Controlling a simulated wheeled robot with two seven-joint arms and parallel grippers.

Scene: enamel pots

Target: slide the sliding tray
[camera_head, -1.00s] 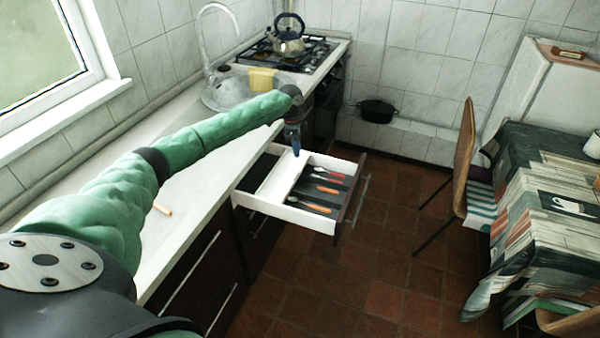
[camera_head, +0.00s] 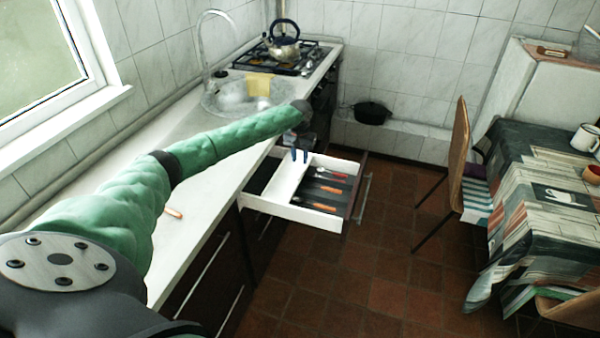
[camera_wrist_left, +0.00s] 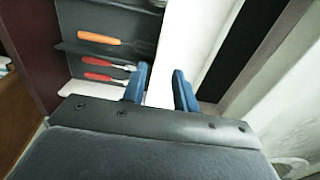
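An open drawer (camera_head: 300,220) with white walls holds a dark cutlery tray (camera_head: 322,190) with red- and orange-handled cutlery. A white strip (camera_head: 285,182) runs along the left of the dark part; I cannot tell if it is part of the sliding tray. My left gripper (camera_head: 299,155) is at the drawer's far side, with its two blue fingers pointing down and apart. In the left wrist view the fingers (camera_wrist_left: 160,88) are on either side of the white strip (camera_wrist_left: 183,50), with the dark cutlery tray (camera_wrist_left: 120,20) to the left. I cannot tell whether they touch it. My right gripper is out of view.
The white counter (camera_head: 190,205) with a sink (camera_head: 235,95) and a stove with a kettle (camera_head: 283,48) runs along the left. A chair (camera_head: 459,150) and a cloth-covered table (camera_head: 540,190) stand at right. The floor right of the drawer is clear.

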